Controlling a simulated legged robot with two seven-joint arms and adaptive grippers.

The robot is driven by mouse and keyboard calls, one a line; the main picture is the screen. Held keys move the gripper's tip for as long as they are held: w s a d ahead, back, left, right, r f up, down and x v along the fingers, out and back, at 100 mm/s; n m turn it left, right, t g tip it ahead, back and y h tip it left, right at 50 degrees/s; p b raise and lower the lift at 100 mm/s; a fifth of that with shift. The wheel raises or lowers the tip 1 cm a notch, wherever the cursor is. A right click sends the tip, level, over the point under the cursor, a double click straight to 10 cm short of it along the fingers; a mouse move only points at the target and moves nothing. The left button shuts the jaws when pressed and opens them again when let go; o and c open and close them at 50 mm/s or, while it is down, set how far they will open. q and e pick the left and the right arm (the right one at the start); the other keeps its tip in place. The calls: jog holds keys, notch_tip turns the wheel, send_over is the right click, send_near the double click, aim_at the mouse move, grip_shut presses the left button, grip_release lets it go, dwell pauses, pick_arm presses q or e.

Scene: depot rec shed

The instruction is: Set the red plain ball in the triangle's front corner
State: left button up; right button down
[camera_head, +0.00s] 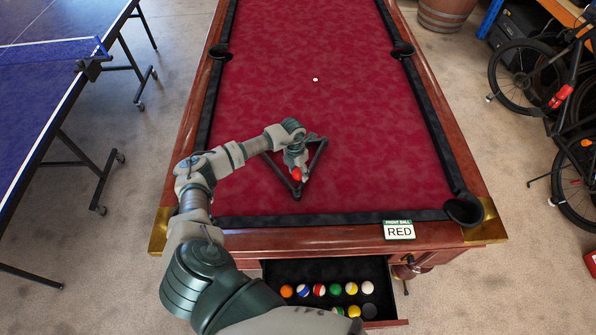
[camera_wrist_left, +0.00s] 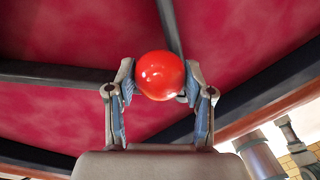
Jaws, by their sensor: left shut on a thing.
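The plain red ball (camera_head: 297,174) is held between the fingertips of my left gripper (camera_head: 298,166), near the front corner of the triangle. In the left wrist view, the left gripper (camera_wrist_left: 160,88) is shut on the red ball (camera_wrist_left: 160,75), with a finger on each side. The black triangle (camera_head: 277,173) lies on the red cloth with its front corner pointing toward me. Two of its bars (camera_wrist_left: 55,73) run toward a meeting point hidden behind the ball. I cannot tell whether the ball touches the cloth. My right gripper is not in view.
A white ball (camera_head: 315,80) lies far up the pool table (camera_head: 350,120). An open drawer (camera_head: 275,273) below the front rail holds several balls. A sign (camera_head: 399,230) on the front edge reads "FRONT BALL RED". The cloth right of the triangle is clear.

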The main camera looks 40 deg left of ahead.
pick_arm(q)
jog(key=o, duration=1.3)
jog(key=shift+a, duration=0.1)
jog(key=shift+o, duration=0.2)
notch_tip(320, 180, up, 12)
jog(key=a, duration=0.1)
jog(key=shift+a+f, duration=0.2)
jog(key=shift+a, duration=0.1)
jog(key=shift+w+r, duration=0.1)
